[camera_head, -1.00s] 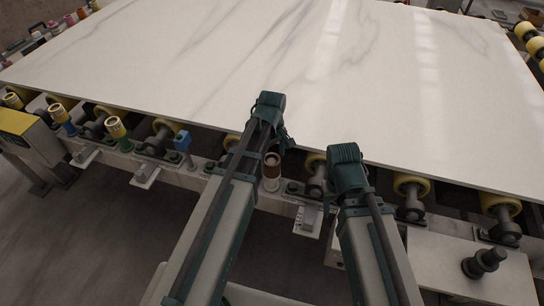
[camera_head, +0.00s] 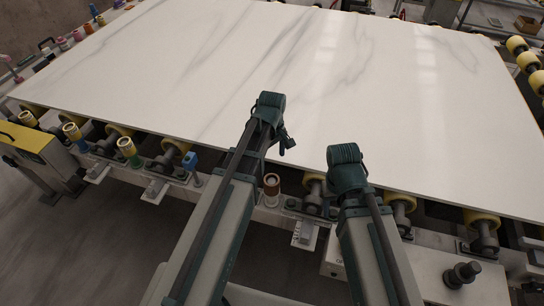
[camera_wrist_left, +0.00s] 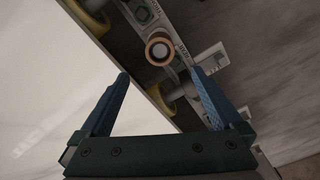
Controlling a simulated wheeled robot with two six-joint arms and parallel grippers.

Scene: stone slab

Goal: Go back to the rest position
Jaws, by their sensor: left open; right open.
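The white, grey-veined stone slab (camera_head: 390,110) lies flat on the roller frame and fills the upper part of the head view. It also shows at the left of the left wrist view (camera_wrist_left: 40,100). My left gripper (camera_head: 287,143) hangs over the slab's near edge; its fingers are small and partly hidden in the head view. The left wrist view shows its two blue fingers (camera_wrist_left: 159,73) spread apart with nothing between their tips. My right gripper (camera_head: 346,168) is at the slab's near edge, right of the left one; its fingers are hidden behind the wrist.
Yellow rollers (camera_head: 481,217) line the frame under the slab's near edge. A copper-topped cylinder (camera_head: 271,184) stands on the frame between my arms and shows in the left wrist view (camera_wrist_left: 159,48). A yellow-topped box (camera_head: 25,137) is at the left. Bare floor lies in front.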

